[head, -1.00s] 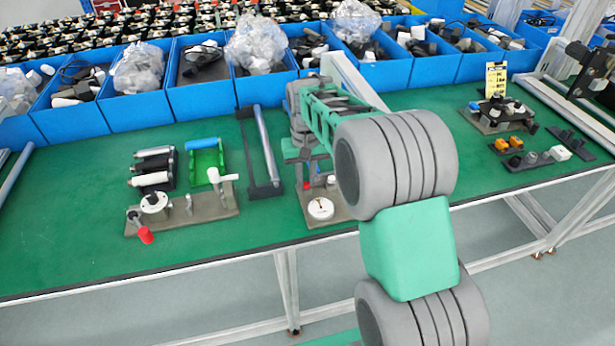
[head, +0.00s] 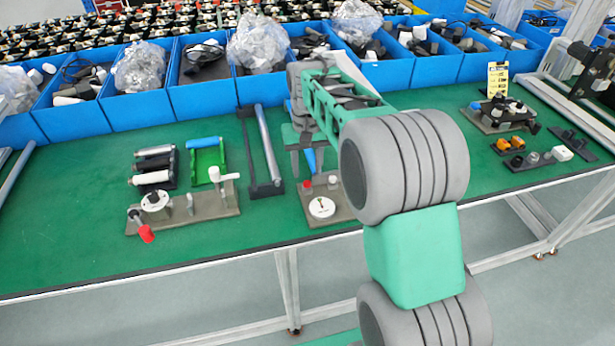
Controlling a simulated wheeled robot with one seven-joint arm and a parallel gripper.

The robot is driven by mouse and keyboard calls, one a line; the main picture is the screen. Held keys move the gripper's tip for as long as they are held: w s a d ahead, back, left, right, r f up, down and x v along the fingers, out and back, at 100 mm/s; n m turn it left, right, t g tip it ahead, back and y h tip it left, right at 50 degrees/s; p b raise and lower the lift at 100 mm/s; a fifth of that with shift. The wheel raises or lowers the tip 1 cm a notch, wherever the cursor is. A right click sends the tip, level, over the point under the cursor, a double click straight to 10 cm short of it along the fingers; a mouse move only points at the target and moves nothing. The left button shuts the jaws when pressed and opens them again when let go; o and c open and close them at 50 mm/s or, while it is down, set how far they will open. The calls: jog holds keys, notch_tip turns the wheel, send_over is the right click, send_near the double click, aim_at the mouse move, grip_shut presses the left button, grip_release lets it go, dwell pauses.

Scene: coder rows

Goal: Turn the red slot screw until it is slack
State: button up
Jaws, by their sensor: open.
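A grey plate (head: 341,210) on the green bench carries a small red piece (head: 307,187), which may be the red slot screw; its slot is too small to make out. A round white dial (head: 321,207) with a small dark mark sits in front of it. A second small pale and red piece (head: 333,180) stands to its right. My gripper (head: 312,163) is open above the back of this plate, with its fingers pointing down. A blue tapered thing (head: 311,157) shows between the fingers; I cannot tell whether it touches them. My arm hides the plate's right side.
A second plate (head: 205,208) to the left holds a crank with a red grip (head: 146,233). A rack with a grey bar (head: 268,145) stands just left of my gripper. Blue bins (head: 135,106) line the back. The bench's front left is clear.

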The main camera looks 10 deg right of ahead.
aim_at(307, 182)
jog(key=shift+r, duration=1.75)
